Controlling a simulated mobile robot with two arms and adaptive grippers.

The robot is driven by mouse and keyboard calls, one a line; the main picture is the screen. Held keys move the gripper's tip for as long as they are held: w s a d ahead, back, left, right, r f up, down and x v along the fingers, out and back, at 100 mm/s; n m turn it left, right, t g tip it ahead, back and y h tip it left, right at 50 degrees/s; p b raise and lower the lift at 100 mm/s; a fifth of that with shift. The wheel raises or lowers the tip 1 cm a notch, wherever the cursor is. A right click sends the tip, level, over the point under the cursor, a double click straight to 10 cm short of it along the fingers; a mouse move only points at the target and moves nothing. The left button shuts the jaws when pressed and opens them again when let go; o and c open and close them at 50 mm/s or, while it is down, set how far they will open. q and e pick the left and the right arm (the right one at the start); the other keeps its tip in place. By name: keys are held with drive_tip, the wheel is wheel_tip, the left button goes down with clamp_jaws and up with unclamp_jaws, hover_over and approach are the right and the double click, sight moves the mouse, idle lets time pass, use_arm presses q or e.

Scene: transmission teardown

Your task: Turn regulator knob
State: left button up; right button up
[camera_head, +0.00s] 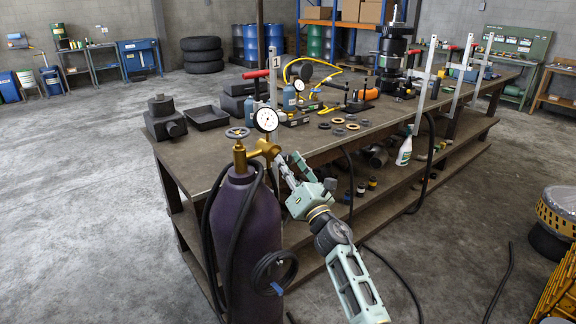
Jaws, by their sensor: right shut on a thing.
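A purple gas cylinder (247,225) stands upright at the near corner of the workbench. A brass regulator (254,151) sits on its top, with a round white gauge (265,119) above it. My right arm comes up from the lower right, and my right gripper (279,163) is at the right side of the regulator. Its fingers are shut on the regulator knob, which they mostly hide. How far the knob is turned cannot be seen. My left gripper is not in view.
Black hoses hang by the cylinder. The floor at left is clear.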

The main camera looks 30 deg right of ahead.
sight(287, 156)
drive_tip(key=shift+a+r+m+h+p, duration=0.15)
drive_tip(key=shift+r+m+h+p, duration=0.4)
drive_tip(key=shift+m, duration=0.25)
drive_tip(key=m+g+p, duration=0.1)
drive_tip(key=m+p, duration=0.3)
drive_tip(key=r+m+g+h+p, duration=0.1)
drive_tip(key=m+g+p, duration=0.1)
drive_tip(key=m+p, duration=0.3)
drive_tip(key=r+m+g+h+p, duration=0.1)
drive_tip(key=m+p, duration=0.4)
drive_tip(key=shift+g, duration=0.4)
drive_tip(key=shift+w+d+f+m+g+p, duration=0.1)
drive_tip(key=shift+d+m+g+p, duration=0.2)
drive_tip(key=shift+m+p, duration=0.6)
drive_tip(key=shift+m, duration=0.7)
drive_tip(key=m+y, duration=0.1)
drive_tip(key=m, duration=0.1)
drive_tip(key=m+g+y, duration=0.1)
drive_tip(key=m, duration=0.1)
drive_tip(key=shift+d+g+p, duration=0.3)
drive_tip(key=shift+d, duration=0.05)
drive_tip(key=shift+f+m+y, duration=0.1)
drive_tip(key=shift+m+y, duration=0.15)
drive_tip(key=shift+m, duration=0.05)
drive_tip(key=o, duration=1)
drive_tip(key=shift+d+f, duration=0.1)
drive_tip(key=shift+f, duration=0.15)
